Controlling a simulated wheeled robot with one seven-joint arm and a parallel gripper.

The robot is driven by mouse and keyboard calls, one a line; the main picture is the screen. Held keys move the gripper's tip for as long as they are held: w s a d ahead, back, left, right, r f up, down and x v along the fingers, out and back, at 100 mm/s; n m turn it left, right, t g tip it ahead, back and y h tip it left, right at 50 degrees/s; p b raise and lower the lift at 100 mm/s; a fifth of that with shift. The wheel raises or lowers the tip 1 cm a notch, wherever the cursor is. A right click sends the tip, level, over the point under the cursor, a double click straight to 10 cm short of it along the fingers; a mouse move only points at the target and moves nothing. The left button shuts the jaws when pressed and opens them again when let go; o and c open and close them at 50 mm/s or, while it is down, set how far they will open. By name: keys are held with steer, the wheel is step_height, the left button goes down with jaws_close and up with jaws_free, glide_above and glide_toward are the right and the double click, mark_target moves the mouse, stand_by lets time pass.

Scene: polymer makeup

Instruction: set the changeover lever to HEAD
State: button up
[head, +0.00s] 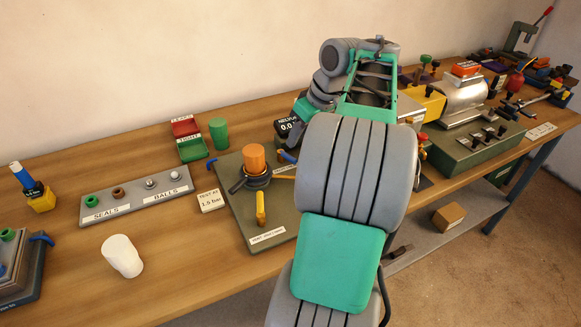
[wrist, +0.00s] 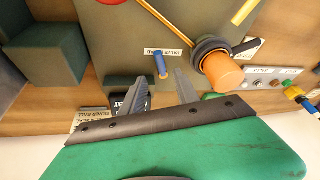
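A short blue lever (wrist: 161,66) stands on a grey-green plate (wrist: 190,30) in the wrist view, beside a small white label (wrist: 161,51) whose wording I cannot read surely. In the head view the blue lever (head: 287,156) shows at the plate's far right, partly beside my arm. My gripper (wrist: 161,76) is open and empty. Its two dark fingers point towards the lever, one on either side of it in the picture; I see no contact. In the head view my arm hides the fingers.
An orange cylinder (head: 256,158) in a dark ring stands on the same plate, close to the fingers. A yellow lever (head: 261,208) is nearer the front. A dark readout box (head: 288,128) and a green cylinder (head: 219,133) stand behind.

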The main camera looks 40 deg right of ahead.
mark_target(288, 155)
steer(key=b+x, duration=0.1)
steer(key=x, duration=0.6)
steer(key=shift+w+a+f+b, duration=0.1)
steer(key=shift+w+b, duration=0.05)
steer(key=shift+b, duration=0.25)
steer(key=shift+c, duration=0.3)
jaws_close()
